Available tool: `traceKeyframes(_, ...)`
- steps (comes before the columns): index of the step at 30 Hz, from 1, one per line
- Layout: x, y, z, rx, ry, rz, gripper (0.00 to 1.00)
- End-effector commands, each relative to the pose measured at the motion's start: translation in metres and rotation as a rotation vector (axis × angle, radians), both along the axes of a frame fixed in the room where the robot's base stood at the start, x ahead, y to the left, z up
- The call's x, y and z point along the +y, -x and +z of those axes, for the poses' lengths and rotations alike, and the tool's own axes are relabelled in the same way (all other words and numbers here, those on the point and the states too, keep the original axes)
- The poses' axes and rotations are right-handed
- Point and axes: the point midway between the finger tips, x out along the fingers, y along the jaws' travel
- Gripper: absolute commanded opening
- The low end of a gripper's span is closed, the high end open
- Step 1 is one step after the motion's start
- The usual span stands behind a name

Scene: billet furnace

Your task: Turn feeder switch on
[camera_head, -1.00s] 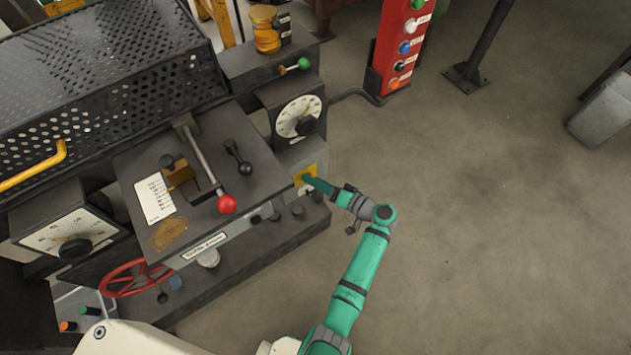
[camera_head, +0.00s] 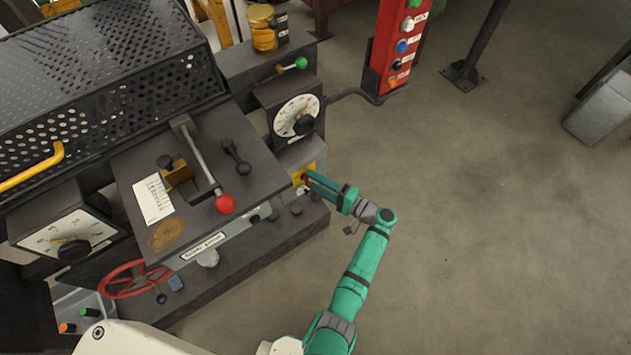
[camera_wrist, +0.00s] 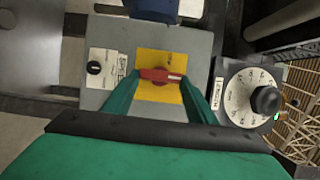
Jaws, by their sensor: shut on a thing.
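A red rotary switch handle (camera_wrist: 162,76) sits on a yellow plate (camera_wrist: 158,58) on a grey panel in the wrist view. My gripper (camera_wrist: 160,78) has its two green fingers on either side of the red handle, shut on it. The handle lies roughly crosswise in the wrist view. In the head view the yellow plate (camera_head: 302,175) shows at the machine's right side, and my gripper (camera_head: 308,178) reaches it from the right. The handle is mostly hidden by the fingers there.
A small black knob (camera_wrist: 95,68) on a white label is beside the yellow plate. A round dial (camera_head: 297,116) is just above it. A red-knobbed lever (camera_head: 225,204) stands on the machine top. A red button post (camera_head: 398,45) is behind.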

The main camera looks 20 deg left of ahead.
Motion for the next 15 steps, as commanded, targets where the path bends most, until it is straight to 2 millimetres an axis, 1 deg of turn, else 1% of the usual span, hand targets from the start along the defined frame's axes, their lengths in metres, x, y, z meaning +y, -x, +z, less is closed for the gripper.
traceKeyframes(12, -0.0008, -0.0005, -0.0003, 0.008, -0.005, -0.003, 0.29)
traceKeyframes(13, -0.0008, -0.0005, -0.0003, 0.008, -0.005, -0.003, 0.54)
traceKeyframes(14, -0.0008, -0.0005, -0.0003, 0.008, -0.005, -0.003, 0.61)
traceKeyframes(15, -0.0008, -0.0005, -0.0003, 0.008, -0.005, -0.003, 0.7)
